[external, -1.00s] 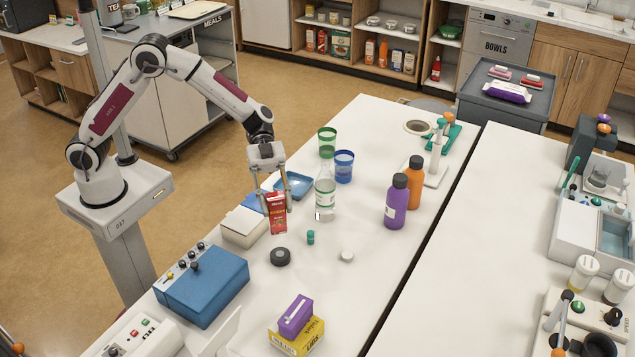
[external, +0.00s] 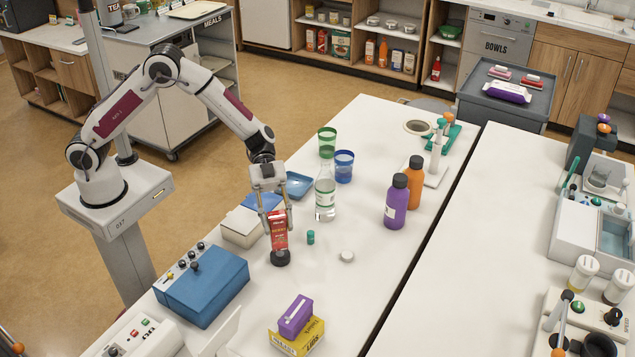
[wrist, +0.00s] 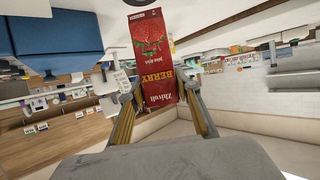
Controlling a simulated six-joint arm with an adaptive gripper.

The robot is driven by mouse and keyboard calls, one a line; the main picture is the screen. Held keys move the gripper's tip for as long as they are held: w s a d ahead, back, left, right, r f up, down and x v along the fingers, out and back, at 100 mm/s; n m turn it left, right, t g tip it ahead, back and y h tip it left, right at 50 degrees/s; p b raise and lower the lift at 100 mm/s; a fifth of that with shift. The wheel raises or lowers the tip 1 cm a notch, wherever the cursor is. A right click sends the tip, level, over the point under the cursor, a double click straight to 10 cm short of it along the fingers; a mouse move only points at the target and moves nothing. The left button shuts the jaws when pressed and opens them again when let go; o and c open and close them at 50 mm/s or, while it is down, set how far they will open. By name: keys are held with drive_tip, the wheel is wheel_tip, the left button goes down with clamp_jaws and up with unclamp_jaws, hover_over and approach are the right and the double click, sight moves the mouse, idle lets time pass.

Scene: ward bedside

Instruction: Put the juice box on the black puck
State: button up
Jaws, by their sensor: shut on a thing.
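The red juice box (external: 279,231) is upright in my gripper (external: 279,215), which is shut on its sides. In the external view the box is directly over the black puck (external: 281,258), its lower end meeting the puck's top in the picture; I cannot tell whether it rests on it or hangs just above. The wrist view shows the juice box (wrist: 153,60) between the fingertips of my gripper (wrist: 160,95), its printed face toward the camera. The puck lies on the white table and is partly hidden by the box.
A small teal cap (external: 311,237) and a white disc (external: 347,256) lie right of the puck. A clear bottle (external: 325,195) stands behind them. A cream box (external: 241,228) and a blue box (external: 202,286) are to the left. Purple and yellow boxes (external: 297,330) stand in front.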

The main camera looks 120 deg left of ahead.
drive_tip(key=shift+f, duration=1.3)
drive_tip(key=shift+f, duration=0.15)
drive_tip(key=o, duration=1.2)
drive_tip(key=shift+o, duration=0.2)
drive_tip(key=shift+r, duration=0.2)
drive_tip(key=v, duration=1.2)
drive_tip(key=shift+w, duration=0.1)
